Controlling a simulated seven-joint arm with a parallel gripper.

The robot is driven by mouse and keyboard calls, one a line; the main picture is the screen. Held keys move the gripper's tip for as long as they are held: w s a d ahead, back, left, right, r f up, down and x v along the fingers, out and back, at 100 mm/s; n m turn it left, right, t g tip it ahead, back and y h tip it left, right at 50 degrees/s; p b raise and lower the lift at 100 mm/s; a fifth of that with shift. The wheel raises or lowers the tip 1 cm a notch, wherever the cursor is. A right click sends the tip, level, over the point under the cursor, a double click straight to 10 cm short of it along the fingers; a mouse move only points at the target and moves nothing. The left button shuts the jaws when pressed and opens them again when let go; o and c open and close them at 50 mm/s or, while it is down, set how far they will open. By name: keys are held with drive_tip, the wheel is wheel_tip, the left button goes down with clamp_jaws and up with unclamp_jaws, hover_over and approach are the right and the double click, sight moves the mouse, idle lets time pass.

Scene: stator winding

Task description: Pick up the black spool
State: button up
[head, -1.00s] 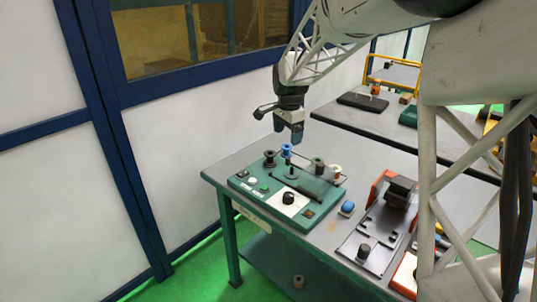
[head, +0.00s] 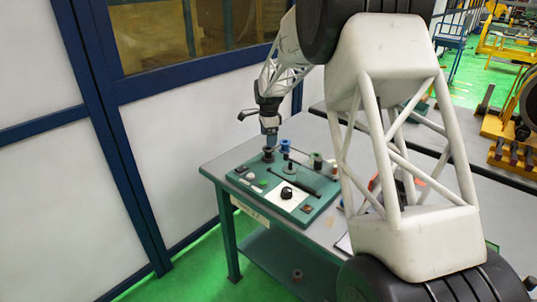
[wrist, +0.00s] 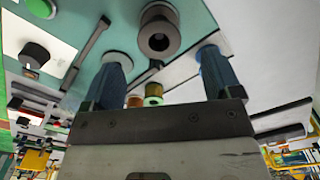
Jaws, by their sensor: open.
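My gripper (head: 271,144) points down just above the black spool, apparently empty. In the wrist view my open gripper (wrist: 161,60) has its two blue fingers well apart. A dark spool (wrist: 172,32) with a round hole shows ahead of the gap between them, seemingly the black one. Contact between fingers and spool does not show.
A green spool (head: 317,160) stands further right on the board, with a copper spool partly hidden by my arm. A black knob (head: 286,193) on a white plate is in front. Another spool (head: 297,275) lies on the lower shelf. My arm hides the table's right part.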

sight(268, 152)
drive_tip(key=shift+f, duration=1.3)
drive_tip(key=shift+s+a+f, duration=0.1)
drive_tip(key=shift+f, duration=1.2)
drive_tip(key=shift+a+f, duration=0.1)
drive_tip(key=shift+f, duration=1.2)
drive_tip(key=c, duration=1)
drive_tip(key=shift+r, duration=0.2)
